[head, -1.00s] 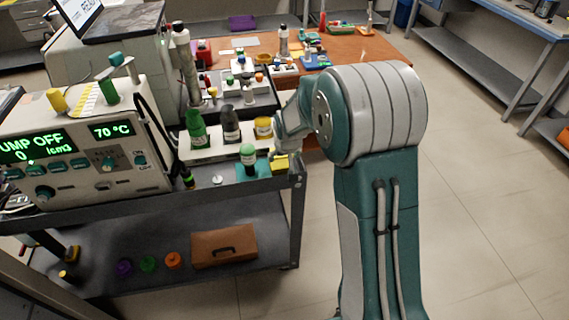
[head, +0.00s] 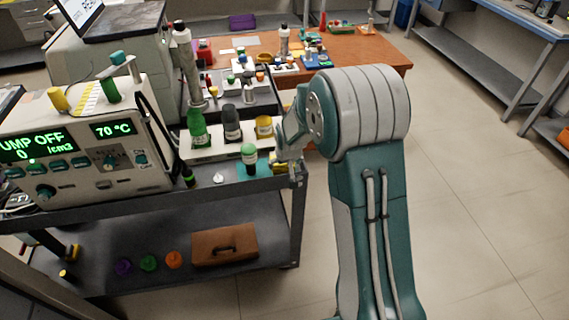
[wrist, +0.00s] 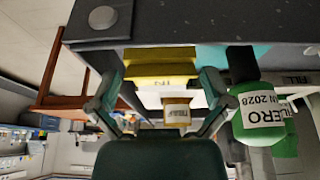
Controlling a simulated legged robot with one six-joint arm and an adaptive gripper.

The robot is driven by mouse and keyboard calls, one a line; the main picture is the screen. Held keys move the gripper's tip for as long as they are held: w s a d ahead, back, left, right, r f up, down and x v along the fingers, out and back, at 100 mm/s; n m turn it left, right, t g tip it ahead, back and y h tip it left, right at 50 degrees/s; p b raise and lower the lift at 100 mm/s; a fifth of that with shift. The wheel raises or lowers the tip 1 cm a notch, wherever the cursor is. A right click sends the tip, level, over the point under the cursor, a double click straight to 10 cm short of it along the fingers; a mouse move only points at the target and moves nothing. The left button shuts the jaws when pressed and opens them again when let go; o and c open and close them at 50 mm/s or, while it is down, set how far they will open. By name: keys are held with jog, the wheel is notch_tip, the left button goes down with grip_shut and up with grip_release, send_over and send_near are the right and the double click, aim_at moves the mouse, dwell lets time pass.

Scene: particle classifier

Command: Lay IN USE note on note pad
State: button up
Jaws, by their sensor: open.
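The lettering is too small to read fully, and I cannot tell a separate note from a pad there. My gripper (wrist: 160,80) is open, with one finger on each side of the yellow block. I cannot tell whether the fingers touch it. In the head view my gripper (head: 291,165) is at the cart's right front corner and hides most of the yellow block.
A rack with green, dark and yellow bottles (head: 222,146) is behind. The pump (head: 85,145) fills the cart's left.

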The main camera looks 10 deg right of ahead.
jog(key=s+r, duration=1.8)
jog(key=r, duration=0.4)
jog(key=s+d+r+t, duration=0.1)
jog(key=s+r, duration=0.1)
jog(key=s, duration=1.2)
jog(key=shift+s, duration=0.3)
jog(key=shift+r, duration=0.1)
